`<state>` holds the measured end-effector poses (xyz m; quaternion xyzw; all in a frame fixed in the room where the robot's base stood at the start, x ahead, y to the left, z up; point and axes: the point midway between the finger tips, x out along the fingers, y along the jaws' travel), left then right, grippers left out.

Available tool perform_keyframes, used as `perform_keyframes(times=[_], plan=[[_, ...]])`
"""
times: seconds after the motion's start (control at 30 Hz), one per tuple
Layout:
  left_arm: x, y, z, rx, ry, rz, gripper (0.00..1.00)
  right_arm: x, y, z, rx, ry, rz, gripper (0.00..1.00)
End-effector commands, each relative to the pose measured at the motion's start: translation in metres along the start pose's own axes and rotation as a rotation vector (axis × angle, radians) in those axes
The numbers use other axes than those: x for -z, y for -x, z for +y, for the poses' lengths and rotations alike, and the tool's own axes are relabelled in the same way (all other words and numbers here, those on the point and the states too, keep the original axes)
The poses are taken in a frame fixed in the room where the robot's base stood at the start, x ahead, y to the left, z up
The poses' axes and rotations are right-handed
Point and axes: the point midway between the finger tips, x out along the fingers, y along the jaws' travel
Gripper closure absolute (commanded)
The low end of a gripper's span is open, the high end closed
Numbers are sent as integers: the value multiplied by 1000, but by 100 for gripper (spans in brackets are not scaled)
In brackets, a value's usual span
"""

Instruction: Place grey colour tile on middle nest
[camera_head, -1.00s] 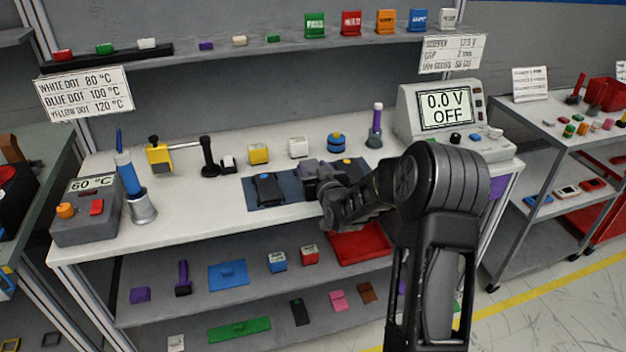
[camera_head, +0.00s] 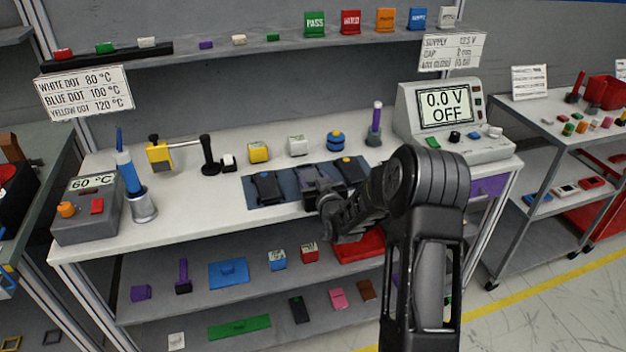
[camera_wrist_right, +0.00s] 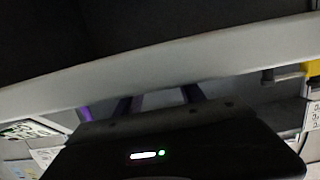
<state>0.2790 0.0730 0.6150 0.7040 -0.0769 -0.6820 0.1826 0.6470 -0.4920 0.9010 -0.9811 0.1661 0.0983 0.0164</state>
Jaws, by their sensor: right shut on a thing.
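The middle nest is covered by my gripper. The right wrist view shows mostly dark and grey surfaces close up, with no clear tile. My left gripper is not in view.
The supply unit (camera_head: 447,110) reads 0.0 V OFF. Bare bench (camera_head: 195,215) lies left of the mat.

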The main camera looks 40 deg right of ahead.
Motion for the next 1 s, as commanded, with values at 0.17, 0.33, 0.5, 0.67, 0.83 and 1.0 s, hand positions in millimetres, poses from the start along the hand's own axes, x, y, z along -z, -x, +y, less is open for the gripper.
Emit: perform_keyframes(times=[0.17,0.33,0.5,0.67,0.83,1.0], plan=[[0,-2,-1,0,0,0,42,-2,0,0,0,0,-1,45],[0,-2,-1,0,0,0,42,-2,0,0,0,0,-1,31],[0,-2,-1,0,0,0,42,-2,0,0,0,0,-1,31],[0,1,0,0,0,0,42,1,0,0,0,0,0,31],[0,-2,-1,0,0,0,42,0,14,0,0,0,0,31],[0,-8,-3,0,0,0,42,0,46,1,-1,0,1,31]])
